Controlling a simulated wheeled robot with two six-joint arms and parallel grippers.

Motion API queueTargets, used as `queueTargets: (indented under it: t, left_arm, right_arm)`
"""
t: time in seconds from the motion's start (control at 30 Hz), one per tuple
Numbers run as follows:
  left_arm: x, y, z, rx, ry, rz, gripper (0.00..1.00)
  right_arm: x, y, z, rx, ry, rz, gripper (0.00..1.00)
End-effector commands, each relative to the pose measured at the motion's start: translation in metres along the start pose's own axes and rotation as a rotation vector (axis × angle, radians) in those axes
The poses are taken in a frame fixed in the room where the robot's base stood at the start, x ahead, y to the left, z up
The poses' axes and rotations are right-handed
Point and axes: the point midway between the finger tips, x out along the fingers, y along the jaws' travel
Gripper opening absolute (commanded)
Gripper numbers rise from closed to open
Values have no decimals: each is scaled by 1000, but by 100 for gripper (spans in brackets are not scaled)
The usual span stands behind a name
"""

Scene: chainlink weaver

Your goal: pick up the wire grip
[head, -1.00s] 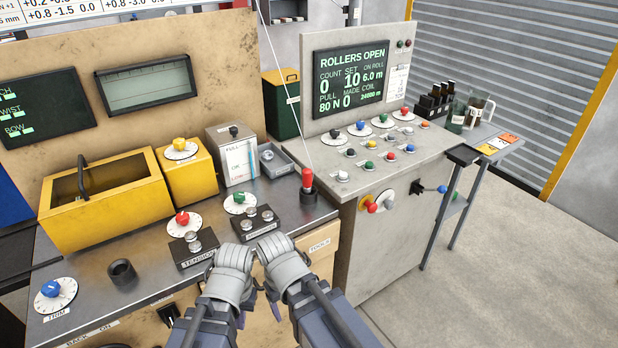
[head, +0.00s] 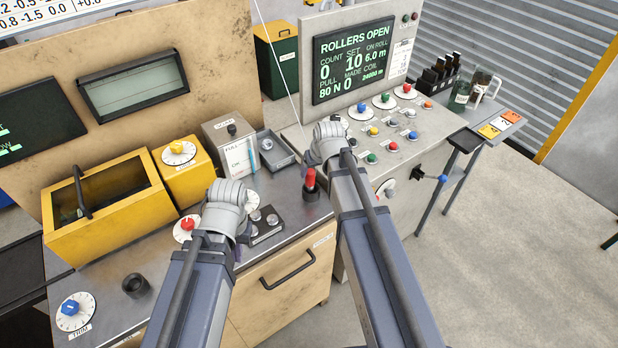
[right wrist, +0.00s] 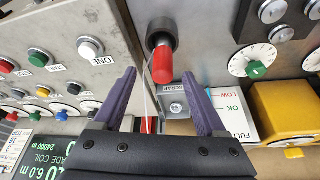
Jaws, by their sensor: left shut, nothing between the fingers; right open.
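The wire grip (head: 310,181) has a red handle and stands in a dark round holder at the bench's right edge, beside the roller cabinet. A thin wire runs close by it. In the right wrist view the red handle (right wrist: 162,66) shows ahead of and roughly between the fingertips. My right gripper (head: 308,164) is open and empty, just above the handle in the head view; its purple fingers (right wrist: 160,77) are spread. I cannot tell whether they touch it. My left gripper (head: 240,222) is shut and empty over the bench, near the two-button box.
The roller cabinet (head: 455,175) with buttons and dials stands to the right. A gauge box (head: 228,143), a small metal tray (head: 278,152), a yellow dial box (head: 185,163) and a yellow bin (head: 118,205) stand on the bench. The bench front (head: 275,300) has a drawer.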

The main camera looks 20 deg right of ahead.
Motion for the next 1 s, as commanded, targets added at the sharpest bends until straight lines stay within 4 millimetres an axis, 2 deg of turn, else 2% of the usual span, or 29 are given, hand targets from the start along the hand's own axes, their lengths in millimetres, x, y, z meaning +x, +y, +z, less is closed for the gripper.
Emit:
queueTargets:
  t: [0.27, 0.57, 0.9, 1.0]
  left_arm:
    - [24, 2, -2, -1, 0, 0, 0]
    - [29, 3, -2, -1, 0, 0, 0]
    - [67, 6, -4, -2, 0, 0, 0]
    - [72, 7, -4, -3, 0, 0, 0]
  right_arm:
    - [26, -1, 1, 0, -1, 0, 74]
    - [32, -2, 1, 0, -2, 0, 74]
    - [72, -5, 1, 0, -2, 0, 74]
    - [79, -5, 1, 0, -2, 0, 74]
